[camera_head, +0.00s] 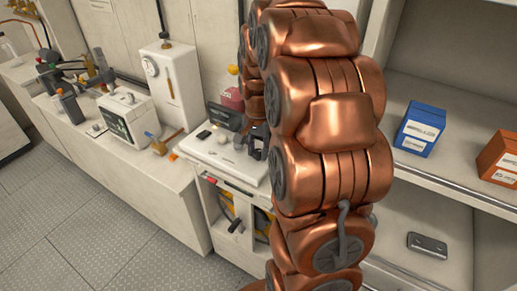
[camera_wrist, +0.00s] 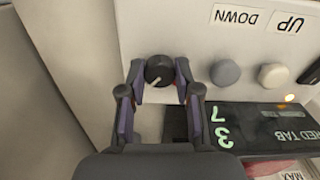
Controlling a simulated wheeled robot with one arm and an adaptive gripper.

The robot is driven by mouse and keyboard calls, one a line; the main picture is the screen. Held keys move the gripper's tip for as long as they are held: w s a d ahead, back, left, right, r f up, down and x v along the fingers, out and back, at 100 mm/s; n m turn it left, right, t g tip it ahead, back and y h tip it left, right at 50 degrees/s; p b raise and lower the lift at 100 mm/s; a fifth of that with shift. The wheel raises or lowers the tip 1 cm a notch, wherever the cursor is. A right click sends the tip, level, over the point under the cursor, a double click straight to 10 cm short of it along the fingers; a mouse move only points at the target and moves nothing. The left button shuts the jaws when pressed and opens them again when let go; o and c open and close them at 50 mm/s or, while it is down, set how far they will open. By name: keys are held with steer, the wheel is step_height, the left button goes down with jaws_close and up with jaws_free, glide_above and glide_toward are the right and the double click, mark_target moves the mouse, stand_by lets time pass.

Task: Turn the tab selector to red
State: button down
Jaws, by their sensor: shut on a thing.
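The tab selector (camera_wrist: 159,70) is a round black knob with a white pointer line, on a pale panel in the wrist view. Its line slants toward the lower left in that view. My gripper (camera_wrist: 159,80) has a finger on each side of the knob and is shut on it. In the head view my gripper (camera_head: 257,142) is at the right of the white console top, and the knob cannot be made out there. A dark display (camera_wrist: 250,128) shows green digits and the words "RED TAB", upside down or sideways in part.
A white box with a screen (camera_head: 125,118) stands left; a blue box (camera_head: 420,128) is on the right shelf.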

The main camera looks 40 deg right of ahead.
steer(key=n+b, duration=0.1)
steer(key=b, duration=0.1)
steer(key=n+b, duration=0.2)
steer(key=shift+w+f+b, duration=0.1)
steer(key=shift+f+b, duration=0.2)
steer(key=shift+b, duration=0.1)
steer(key=n+b, duration=0.3)
steer(key=n, duration=0.1)
steer(key=shift+r, duration=0.1)
steer(key=n+b, duration=0.2)
steer(key=n, duration=0.2)
steer(key=shift+r+n+b, duration=0.15)
steer(key=shift+n+b, duration=0.15)
steer(key=shift+b, duration=0.1)
steer(key=n+b, duration=0.1)
steer(key=n, duration=0.3)
steer(key=shift+r, duration=0.1)
steer(key=shift+n, duration=0.3)
steer(key=c, duration=0.8)
jaws_free()
